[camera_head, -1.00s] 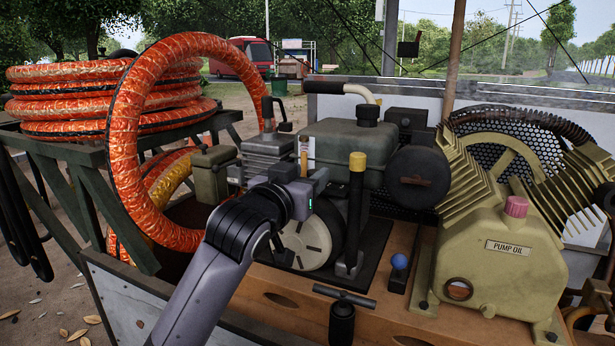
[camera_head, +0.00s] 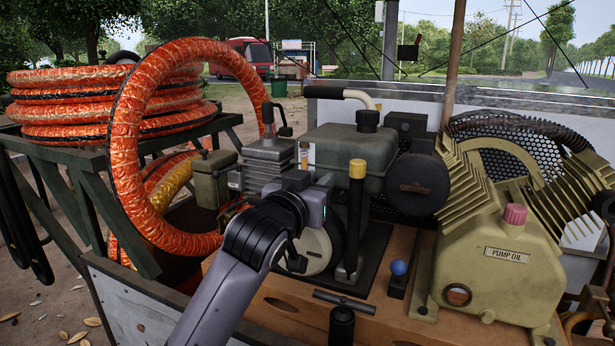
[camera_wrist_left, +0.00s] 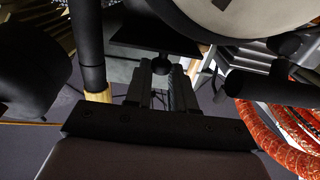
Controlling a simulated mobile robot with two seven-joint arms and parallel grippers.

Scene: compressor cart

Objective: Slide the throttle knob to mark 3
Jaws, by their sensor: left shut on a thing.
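My left gripper (camera_head: 300,182) reaches over the engine, just left of the yellow-capped lever (camera_head: 357,168). My own wrist hides its fingers in the head view. In the left wrist view the fingers (camera_wrist_left: 153,80) are close together on a small dark round part (camera_wrist_left: 162,67), which seems to be the throttle knob. The knob's slot and its marks are hidden or too dark to read, so I cannot tell which mark it stands at. My right gripper is not in view.
The engine's fuel tank (camera_head: 342,150) stands behind my gripper, and a round pale engine cover (camera_head: 316,253) is below it. A large orange hose loop (camera_head: 122,150) rises on the left. A blue ball knob (camera_head: 399,267) and the tan pump (camera_head: 495,265) are to the right.

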